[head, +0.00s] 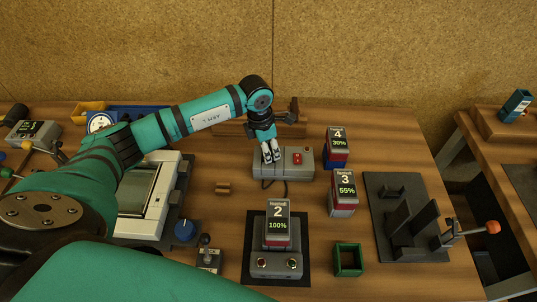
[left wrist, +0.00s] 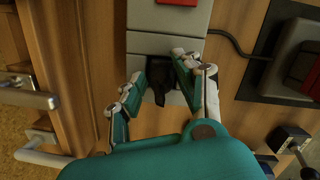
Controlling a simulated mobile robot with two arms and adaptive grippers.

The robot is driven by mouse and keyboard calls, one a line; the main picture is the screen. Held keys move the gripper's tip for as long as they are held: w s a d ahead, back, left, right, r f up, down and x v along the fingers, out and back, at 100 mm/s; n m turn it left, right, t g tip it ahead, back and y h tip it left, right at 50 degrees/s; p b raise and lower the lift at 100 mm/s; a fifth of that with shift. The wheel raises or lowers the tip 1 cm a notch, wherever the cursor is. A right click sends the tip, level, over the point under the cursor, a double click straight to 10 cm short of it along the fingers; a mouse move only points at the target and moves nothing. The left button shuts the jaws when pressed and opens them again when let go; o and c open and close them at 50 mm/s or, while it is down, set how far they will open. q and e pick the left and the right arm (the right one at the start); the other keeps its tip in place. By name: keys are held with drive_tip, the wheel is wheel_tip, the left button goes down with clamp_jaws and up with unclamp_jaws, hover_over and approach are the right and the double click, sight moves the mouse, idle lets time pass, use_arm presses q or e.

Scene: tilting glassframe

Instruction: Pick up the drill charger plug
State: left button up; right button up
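The black drill charger plug (left wrist: 161,82) shows in the left wrist view at the near end of a grey power strip (left wrist: 165,45). The strip with its red switch also shows in the head view (head: 318,162). My left gripper (left wrist: 162,68) reaches down over the strip's left end in the head view (head: 270,152). Its two fingers stand on either side of the plug with little or no gap. Whether they press on it I cannot tell. In the head view the gripper hides the plug. My right gripper is not in view.
A black cable runs from the strip towards the charger (head: 277,262), which holds battery 2. Battery 3 (head: 343,205) and battery 4 (head: 337,160) stand to the right of the strip. A small green box (head: 348,274) and a black fixture (head: 410,250) stand further right.

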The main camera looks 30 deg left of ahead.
use_arm(q)
drive_tip(key=shift+s, duration=0.1)
clamp_jaws()
wheel_tip(320, 180, up, 9)
drive_tip(key=b, duration=0.3)
drive_tip(key=shift+r, duration=0.1)
drive_tip(key=shift+r+p, duration=1.3)
drive_tip(key=shift+r, duration=1.6)
